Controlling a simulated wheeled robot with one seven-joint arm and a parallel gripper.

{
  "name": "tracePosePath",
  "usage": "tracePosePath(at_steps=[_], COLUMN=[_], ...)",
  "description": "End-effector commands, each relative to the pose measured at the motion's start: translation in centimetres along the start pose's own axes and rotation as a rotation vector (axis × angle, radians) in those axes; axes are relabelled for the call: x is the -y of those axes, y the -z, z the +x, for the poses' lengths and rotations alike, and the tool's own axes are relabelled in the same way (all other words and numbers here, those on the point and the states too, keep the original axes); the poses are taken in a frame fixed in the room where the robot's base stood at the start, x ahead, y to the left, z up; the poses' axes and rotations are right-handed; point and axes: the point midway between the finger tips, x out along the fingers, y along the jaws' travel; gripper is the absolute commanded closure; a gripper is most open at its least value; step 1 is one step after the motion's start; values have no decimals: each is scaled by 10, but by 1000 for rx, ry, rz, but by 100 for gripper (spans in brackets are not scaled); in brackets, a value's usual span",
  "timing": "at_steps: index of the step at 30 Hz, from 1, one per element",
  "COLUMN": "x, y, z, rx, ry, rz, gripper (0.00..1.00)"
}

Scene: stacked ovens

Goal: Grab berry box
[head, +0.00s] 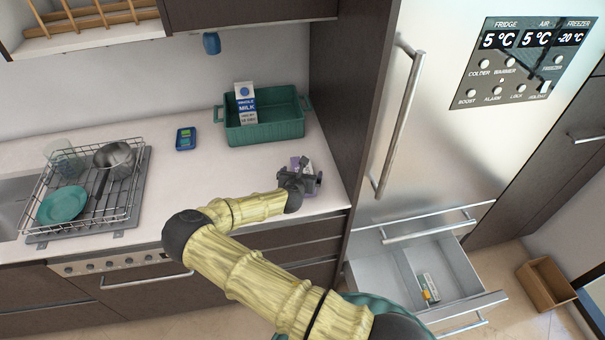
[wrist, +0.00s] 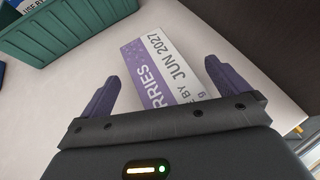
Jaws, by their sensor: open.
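The berry box (wrist: 172,70) is a white and purple carton marked "...RRIES" and "BY JUN 2027". It lies on the white counter (head: 215,165) near its right end. My gripper (wrist: 155,95) is open, with one purple finger on each side of the box in the wrist view. The near end of the box is hidden behind the gripper body. In the head view, my gripper (head: 302,176) covers most of the box, and only a purple and white bit (head: 297,163) shows. I cannot tell if the fingers touch it.
A green bin (head: 265,132) holding a milk carton (head: 246,104) stands behind the gripper. A dish rack (head: 85,190) and a blue device (head: 186,138) are to the left. A dark cabinet side (head: 340,90) borders the counter at right. A freezer drawer (head: 455,268) is open below.

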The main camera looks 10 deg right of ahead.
Motion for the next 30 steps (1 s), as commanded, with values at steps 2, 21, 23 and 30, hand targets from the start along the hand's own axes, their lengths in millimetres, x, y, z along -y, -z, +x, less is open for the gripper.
tracePosePath(at_steps=[2,21,23,30], x=[0,0,0,0], y=[0,1,1,2], z=[5,6,6,6], rx=[-1,-1,-1,-2], ry=[1,1,1,1], rz=[-1,0,0,0], gripper=[0,18,29,65])
